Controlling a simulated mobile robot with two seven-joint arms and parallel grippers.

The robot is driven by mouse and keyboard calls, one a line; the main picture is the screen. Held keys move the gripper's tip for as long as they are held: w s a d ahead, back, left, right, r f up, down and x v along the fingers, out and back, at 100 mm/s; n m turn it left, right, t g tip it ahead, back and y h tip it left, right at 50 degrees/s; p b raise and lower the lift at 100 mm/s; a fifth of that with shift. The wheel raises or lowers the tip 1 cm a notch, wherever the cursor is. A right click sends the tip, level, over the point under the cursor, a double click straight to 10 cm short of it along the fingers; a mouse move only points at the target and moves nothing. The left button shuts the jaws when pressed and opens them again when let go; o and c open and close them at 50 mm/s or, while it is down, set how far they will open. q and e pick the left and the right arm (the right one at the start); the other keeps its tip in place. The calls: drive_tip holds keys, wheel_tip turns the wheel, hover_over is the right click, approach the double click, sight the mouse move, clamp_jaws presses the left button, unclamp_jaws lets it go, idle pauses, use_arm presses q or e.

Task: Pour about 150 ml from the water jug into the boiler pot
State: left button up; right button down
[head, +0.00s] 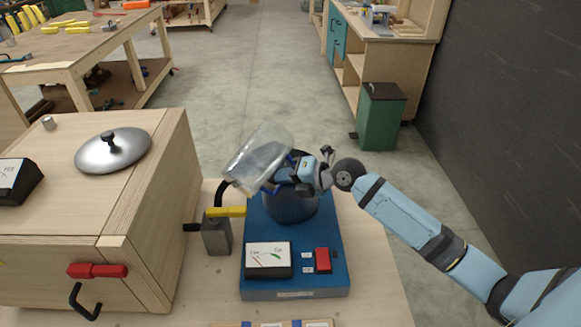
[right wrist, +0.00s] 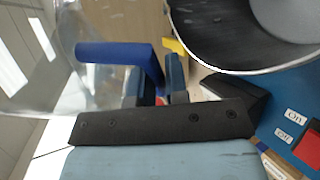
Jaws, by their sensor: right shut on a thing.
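The clear water jug (head: 258,155) is tilted to the left, above the boiler pot (head: 290,208). My right gripper (head: 291,177) is shut on the jug's blue handle, which shows in the right wrist view (right wrist: 115,53). The clear jug wall (right wrist: 75,75) fills the left of that view. The dark pot (right wrist: 205,45) is at its upper right, with its round rim and part of its inside showing. In the head view the jug and gripper hide much of the pot's top. I cannot make out a water stream or the water level. My left gripper is not in view.
The pot stands on a blue base (head: 318,245) with a meter (head: 268,258) and a red switch (head: 322,260). A grey block with a yellow lever (head: 226,212) stands just left. A metal lid (head: 113,150) lies on the wooden box (head: 70,215) further left.

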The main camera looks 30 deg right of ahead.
drive_tip(key=shift+a+y, duration=0.1)
drive_tip(key=shift+y, duration=0.2)
idle(0.9)
drive_tip(key=shift+m+b, duration=0.3)
drive_tip(key=shift+b, duration=0.05)
idle(0.9)
drive_tip(key=shift+r, duration=0.1)
